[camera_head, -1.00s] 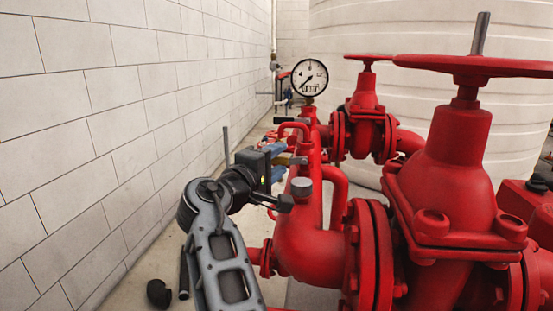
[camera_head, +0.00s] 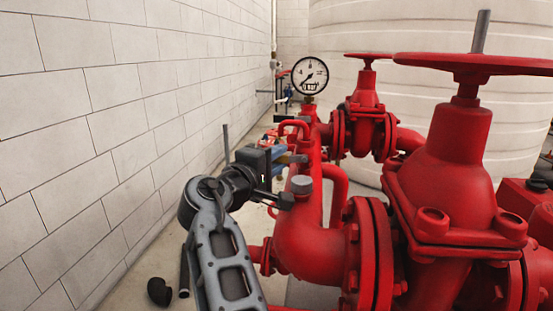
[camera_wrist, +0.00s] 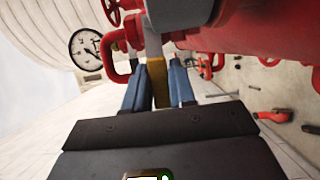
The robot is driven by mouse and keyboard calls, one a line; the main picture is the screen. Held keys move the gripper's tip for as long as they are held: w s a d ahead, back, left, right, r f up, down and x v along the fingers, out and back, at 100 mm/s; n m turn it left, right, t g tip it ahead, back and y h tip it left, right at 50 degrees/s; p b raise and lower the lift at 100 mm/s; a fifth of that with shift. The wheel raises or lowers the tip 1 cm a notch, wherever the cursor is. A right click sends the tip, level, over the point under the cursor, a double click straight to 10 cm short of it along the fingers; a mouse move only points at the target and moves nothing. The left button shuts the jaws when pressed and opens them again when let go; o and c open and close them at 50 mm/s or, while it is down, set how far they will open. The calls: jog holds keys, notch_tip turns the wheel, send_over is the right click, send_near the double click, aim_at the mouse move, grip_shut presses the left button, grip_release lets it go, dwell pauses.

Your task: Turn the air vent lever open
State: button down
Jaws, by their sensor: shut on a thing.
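The air vent lever is a yellow-brown bar (camera_wrist: 157,82) between my two blue fingers in the wrist view. Its far end meets a grey metal part by the red pipe. In the camera_head view a short piece of the lever (camera_head: 293,158) shows just beyond my gripper (camera_head: 277,157), at the left side of the red pipe. My gripper (camera_wrist: 158,88) is shut on the lever, with a finger on each side. The lever's pivot is mostly hidden in the camera_head view by my gripper and the pipe.
A pressure gauge (camera_head: 310,76) stands on the red pipe (camera_head: 305,240) beyond my gripper. Large red valves with handwheels (camera_head: 475,64) fill the right. A block wall (camera_head: 90,130) runs along the left, with open floor between it and the pipe.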

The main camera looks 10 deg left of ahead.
jog(key=shift+m, duration=0.3)
jog(key=r+m, duration=0.1)
jog(key=m+g+y, duration=0.1)
jog(key=shift+d+r+m, duration=0.15)
jog(key=shift+r+m, duration=0.25)
jog(key=shift+d+r+m+g+y, duration=0.3)
jog(key=shift+r+m, duration=0.1)
jog(key=shift+m, duration=0.3)
jog(key=shift+d+r+m+g+y, duration=0.15)
jog(key=shift+r+m+g+y, duration=0.2)
jog(key=shift+m, duration=0.35)
jog(key=shift+r, duration=0.1)
jog(key=c, duration=1)
grip_release()
jog(key=shift+b+v, duration=0.75)
jog(key=shift+v, duration=3.2)
